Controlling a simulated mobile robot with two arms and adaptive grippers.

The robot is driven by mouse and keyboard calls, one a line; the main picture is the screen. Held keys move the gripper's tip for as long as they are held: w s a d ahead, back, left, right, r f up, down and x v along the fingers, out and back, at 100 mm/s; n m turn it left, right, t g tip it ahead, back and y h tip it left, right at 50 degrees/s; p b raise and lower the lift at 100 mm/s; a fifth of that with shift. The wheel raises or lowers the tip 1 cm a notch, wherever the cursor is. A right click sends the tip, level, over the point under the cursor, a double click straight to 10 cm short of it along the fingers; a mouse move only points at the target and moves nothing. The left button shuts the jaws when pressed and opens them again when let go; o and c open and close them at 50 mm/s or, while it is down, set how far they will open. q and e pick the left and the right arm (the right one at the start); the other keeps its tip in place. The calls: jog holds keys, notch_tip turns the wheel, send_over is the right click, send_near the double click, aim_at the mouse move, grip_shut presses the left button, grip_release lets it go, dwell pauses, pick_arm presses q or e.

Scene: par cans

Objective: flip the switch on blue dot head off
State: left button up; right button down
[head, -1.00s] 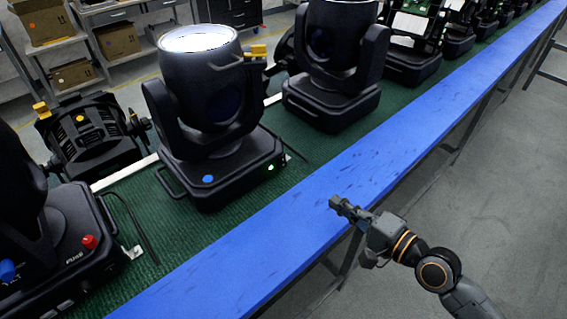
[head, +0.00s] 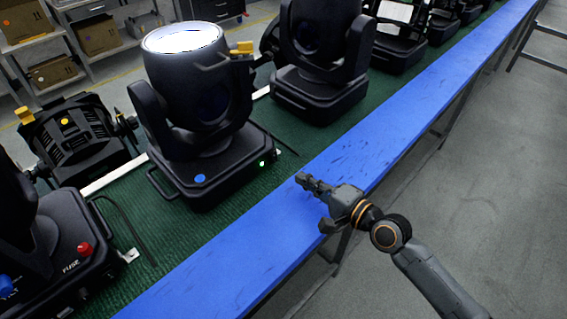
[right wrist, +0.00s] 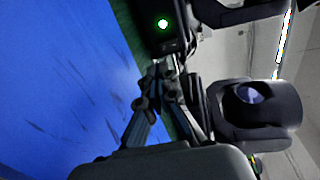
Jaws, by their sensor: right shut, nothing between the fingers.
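The blue dot head (head: 205,110) is a black moving-head light on the green belt, left of centre in the head view. Its top lens glows white. A blue dot (head: 199,178) marks its base, and a small green light (head: 262,164) glows on the base's right end. That green light also shows in the right wrist view (right wrist: 163,23), at the top. My right gripper (head: 301,179) is shut and empty over the blue rail, right of the base and apart from it. Its closed fingertips (right wrist: 158,75) show below the green light in the wrist view. My left gripper is not in view.
The blue rail (head: 400,135) runs diagonally along the green belt (head: 130,215). Another black head (head: 318,70) stands behind to the right. A unit with a red knob (head: 84,248) stands front left. Grey floor at right is open.

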aim_at(275, 162)
jog(key=p+x, duration=0.1)
jog(key=x, duration=0.6)
jog(key=shift+w+a, duration=0.2)
jog(key=shift+f+b, duration=0.25)
jog(key=shift+b, duration=0.35)
jog(key=shift+w+a+f+b, duration=0.15)
jog(key=shift+a+f+b, duration=0.1)
jog(key=shift+b, duration=1)
jog(key=shift+d+r+p, duration=0.1)
jog(key=shift+r+p, duration=0.3)
jog(key=shift+p, duration=0.15)
jog(key=v, duration=1.2)
jog(key=shift+f, duration=0.35)
